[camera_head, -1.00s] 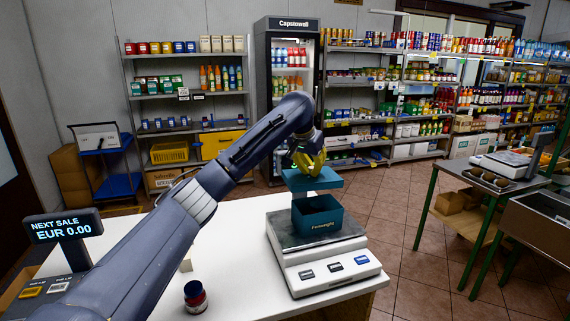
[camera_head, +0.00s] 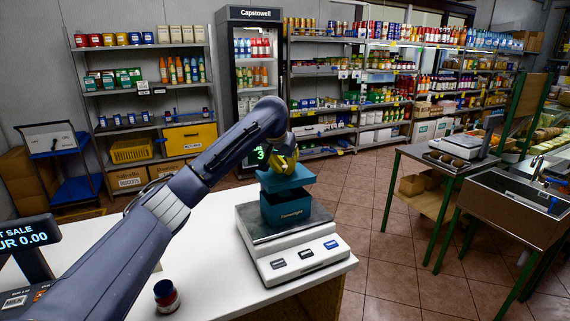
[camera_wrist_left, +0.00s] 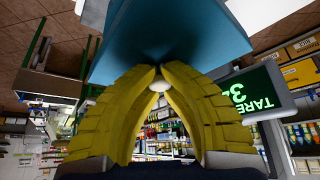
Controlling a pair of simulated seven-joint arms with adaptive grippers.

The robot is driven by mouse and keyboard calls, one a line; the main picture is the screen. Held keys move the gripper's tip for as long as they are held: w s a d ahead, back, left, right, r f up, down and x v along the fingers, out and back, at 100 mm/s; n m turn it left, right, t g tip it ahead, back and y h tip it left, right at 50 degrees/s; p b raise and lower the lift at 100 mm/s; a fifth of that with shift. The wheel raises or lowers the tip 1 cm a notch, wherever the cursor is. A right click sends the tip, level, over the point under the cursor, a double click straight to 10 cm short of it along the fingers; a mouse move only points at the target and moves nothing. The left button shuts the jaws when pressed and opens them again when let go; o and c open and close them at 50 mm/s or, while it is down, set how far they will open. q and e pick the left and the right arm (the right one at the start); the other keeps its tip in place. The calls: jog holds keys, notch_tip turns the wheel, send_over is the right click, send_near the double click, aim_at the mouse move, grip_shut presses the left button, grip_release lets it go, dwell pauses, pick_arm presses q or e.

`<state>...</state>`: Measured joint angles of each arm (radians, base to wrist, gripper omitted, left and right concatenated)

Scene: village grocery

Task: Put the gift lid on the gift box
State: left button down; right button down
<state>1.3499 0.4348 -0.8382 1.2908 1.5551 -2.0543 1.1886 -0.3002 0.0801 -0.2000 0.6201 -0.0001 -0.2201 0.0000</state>
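The teal gift box (camera_head: 290,212) stands on the scale's metal plate. The flat teal gift lid (camera_head: 286,180) is at the box's top, roughly over its opening and looking slightly askew. I cannot tell whether it rests evenly on the rim. My left gripper (camera_head: 286,163), with yellow fingers, is directly above the lid. In the left wrist view the fingertips (camera_wrist_left: 159,82) close around a small pale knob, with the blue lid (camera_wrist_left: 170,38) right against them. The box's inside is hidden. My right gripper is not in view.
The white scale (camera_head: 305,262) stands on the white counter (camera_head: 215,285). A small dark jar with a red band (camera_head: 167,296) stands at the counter's front. A price display (camera_head: 30,238) is at the left. The counter between jar and scale is clear.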

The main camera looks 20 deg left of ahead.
aim_at(287, 191)
pick_arm(q)
jog(key=shift+f, duration=3.3)
jog(key=shift+f, duration=0.1)
jog(key=c, duration=1.5)
grip_release()
